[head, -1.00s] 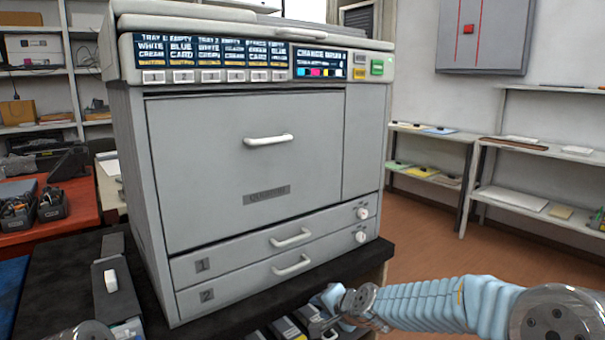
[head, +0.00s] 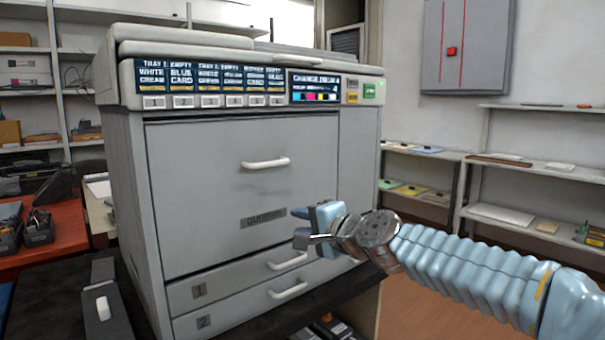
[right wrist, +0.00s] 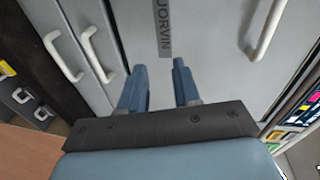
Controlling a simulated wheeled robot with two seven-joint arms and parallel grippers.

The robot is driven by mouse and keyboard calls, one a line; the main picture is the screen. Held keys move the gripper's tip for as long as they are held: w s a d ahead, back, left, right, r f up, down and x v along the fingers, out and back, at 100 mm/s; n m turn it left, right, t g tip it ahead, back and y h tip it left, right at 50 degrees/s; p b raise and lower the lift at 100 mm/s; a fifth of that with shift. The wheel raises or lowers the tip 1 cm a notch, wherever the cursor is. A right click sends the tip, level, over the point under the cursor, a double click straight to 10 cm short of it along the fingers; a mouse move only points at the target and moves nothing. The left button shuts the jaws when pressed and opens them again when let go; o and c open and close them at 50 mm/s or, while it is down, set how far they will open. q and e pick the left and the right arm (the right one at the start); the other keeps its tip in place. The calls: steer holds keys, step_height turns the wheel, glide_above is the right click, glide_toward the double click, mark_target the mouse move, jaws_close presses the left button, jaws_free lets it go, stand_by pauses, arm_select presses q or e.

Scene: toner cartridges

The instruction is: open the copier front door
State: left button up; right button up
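The grey copier's front door (head: 205,200) is closed, with a white bar handle (head: 266,163) in its upper middle. The door handle also shows at the upper right of the right wrist view (right wrist: 270,28). My right gripper (head: 300,226) is in front of the door's lower right part, below and to the right of the handle. In the right wrist view its two blue fingers (right wrist: 158,80) are apart with nothing between them, facing the door near the nameplate (right wrist: 162,28). My left gripper is not in view.
Below the door are two drawers, 1 (head: 199,291) and 2 (head: 203,321), with white handles. A control panel (head: 210,78) runs along the top. The copier stands on a dark table (head: 60,310). Shelves (head: 540,165) stand at the right.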

steer(key=t+y, duration=0.1)
steer(key=y, duration=0.1)
glide_toward(272, 165)
steer(key=p+x, duration=0.1)
steer(key=x, duration=0.8)
steer(key=shift+w+a, duration=0.1)
steer(key=shift+w, duration=0.05)
steer(key=shift+w+a, duration=0.3)
steer(key=shift+w, duration=0.2)
jaws_close()
